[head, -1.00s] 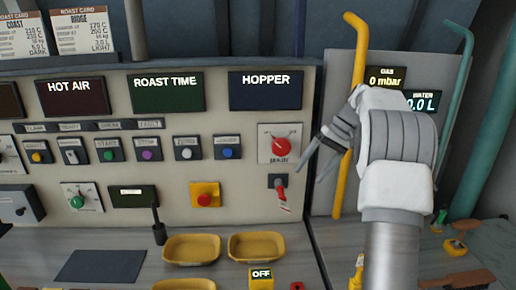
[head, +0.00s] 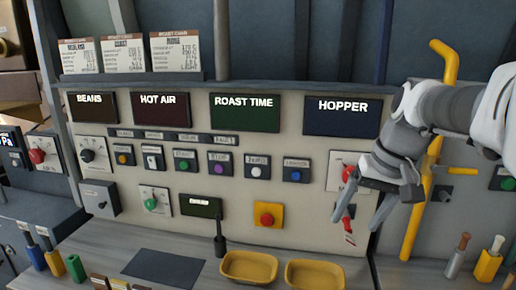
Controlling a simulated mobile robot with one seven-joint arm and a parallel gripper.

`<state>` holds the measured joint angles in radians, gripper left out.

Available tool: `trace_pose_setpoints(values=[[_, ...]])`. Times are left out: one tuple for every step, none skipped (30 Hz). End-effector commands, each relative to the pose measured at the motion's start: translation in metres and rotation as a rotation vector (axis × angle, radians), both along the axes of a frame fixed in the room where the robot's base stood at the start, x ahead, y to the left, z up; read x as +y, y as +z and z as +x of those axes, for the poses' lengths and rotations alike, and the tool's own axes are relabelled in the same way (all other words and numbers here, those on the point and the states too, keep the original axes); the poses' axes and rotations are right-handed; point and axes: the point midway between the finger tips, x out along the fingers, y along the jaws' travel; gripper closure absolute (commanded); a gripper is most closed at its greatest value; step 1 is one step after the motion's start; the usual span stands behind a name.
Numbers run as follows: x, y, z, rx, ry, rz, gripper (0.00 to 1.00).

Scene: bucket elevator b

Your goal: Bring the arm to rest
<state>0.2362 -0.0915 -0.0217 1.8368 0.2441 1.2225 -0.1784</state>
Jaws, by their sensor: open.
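My gripper (head: 366,222) is at the right of the head view, in front of the right end of the control panel (head: 125,101). Its two fingers point downward and are spread apart, with nothing seen held between them. My forearm comes in from the right edge. A red selector knob (head: 347,173) shows just left of the gripper, partly covered by it. A red-handled switch (head: 348,232) shows between the fingers in the picture. I cannot tell whether the fingers touch it.
Yellow trays (head: 249,267) and a dark mat (head: 165,266) lie on the counter below the panel. A yellow pipe (head: 424,190) rises behind the wrist. Handled tools in colored holders (head: 488,264) stand at the right. A red mushroom button (head: 267,219) sits mid-panel.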

Motion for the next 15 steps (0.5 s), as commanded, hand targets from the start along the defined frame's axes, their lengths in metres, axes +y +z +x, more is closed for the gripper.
trace_pose_setpoints(values=[[0.008, 0.001, -0.014, -0.018, 0.008, -0.018, 0.21], [0.011, 0.000, -0.020, -0.028, 0.011, -0.030, 0.21], [0.015, -0.001, -0.030, -0.039, 0.014, -0.044, 0.21], [0.018, -0.002, -0.036, -0.048, 0.016, -0.054, 0.21], [0.020, -0.003, -0.043, -0.058, 0.020, -0.065, 0.21], [0.024, -0.005, -0.052, -0.072, 0.023, -0.078, 0.21], [0.026, -0.007, -0.059, -0.081, 0.026, -0.087, 0.21], [0.029, -0.009, -0.066, -0.091, 0.030, -0.098, 0.21], [0.032, -0.011, -0.075, -0.106, 0.035, -0.110, 0.21], [0.034, -0.014, -0.081, -0.116, 0.039, -0.120, 0.21], [0.036, -0.016, -0.088, -0.127, 0.042, -0.129, 0.21], [0.038, -0.020, -0.097, -0.142, 0.048, -0.140, 0.21], [0.039, -0.023, -0.103, -0.154, 0.051, -0.150, 0.21], [0.041, -0.026, -0.109, -0.164, 0.056, -0.159, 0.21], [0.043, -0.030, -0.117, -0.181, 0.060, -0.169, 0.21]])
